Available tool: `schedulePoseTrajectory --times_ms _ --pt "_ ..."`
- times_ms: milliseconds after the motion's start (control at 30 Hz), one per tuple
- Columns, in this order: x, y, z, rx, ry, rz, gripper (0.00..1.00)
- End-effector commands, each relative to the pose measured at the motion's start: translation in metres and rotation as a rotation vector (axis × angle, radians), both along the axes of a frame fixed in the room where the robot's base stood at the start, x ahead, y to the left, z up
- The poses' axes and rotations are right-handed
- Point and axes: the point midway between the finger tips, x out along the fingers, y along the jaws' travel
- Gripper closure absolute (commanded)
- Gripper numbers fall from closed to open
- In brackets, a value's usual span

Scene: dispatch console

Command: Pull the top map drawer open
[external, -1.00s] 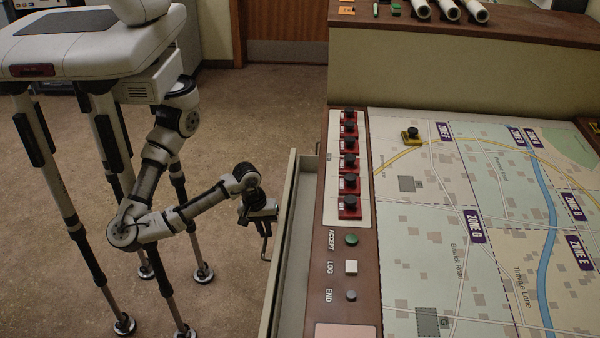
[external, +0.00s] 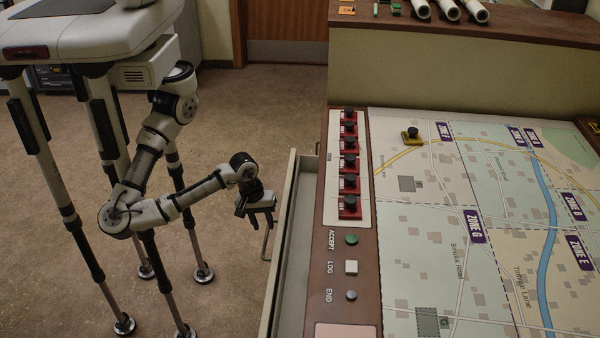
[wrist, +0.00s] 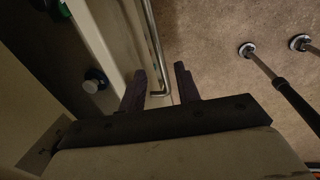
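The top map drawer (external: 291,225) stands partly pulled out from the left side of the console, and its pale front and a strip of its interior show. Its metal bar handle (external: 266,243) is on the outer face. In the wrist view the handle (wrist: 153,45) runs down from the top edge to a bent end. My gripper (external: 257,212) is just above and left of the handle. In the wrist view its two dark fingers (wrist: 160,82) are spread apart, with the handle's lower end showing between them. No grip on the handle is visible.
The console top carries a map (external: 450,200), a row of red-based switches (external: 349,165) and several buttons. The floor (external: 235,115) left of the drawer is open, apart from my own legs. A shelf with white rolls (external: 448,10) stands at the back.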

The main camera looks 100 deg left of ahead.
Motion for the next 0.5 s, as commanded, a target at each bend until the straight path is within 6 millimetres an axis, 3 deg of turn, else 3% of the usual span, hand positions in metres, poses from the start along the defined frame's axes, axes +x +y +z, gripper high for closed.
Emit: schedulePoseTrajectory --times_ms 33,500 --pt "-0.001 -0.001 0.014 -0.002 0.001 0.0 0.67" --pt "-0.011 -0.001 0.063 -0.002 0.0 0.0 0.67"
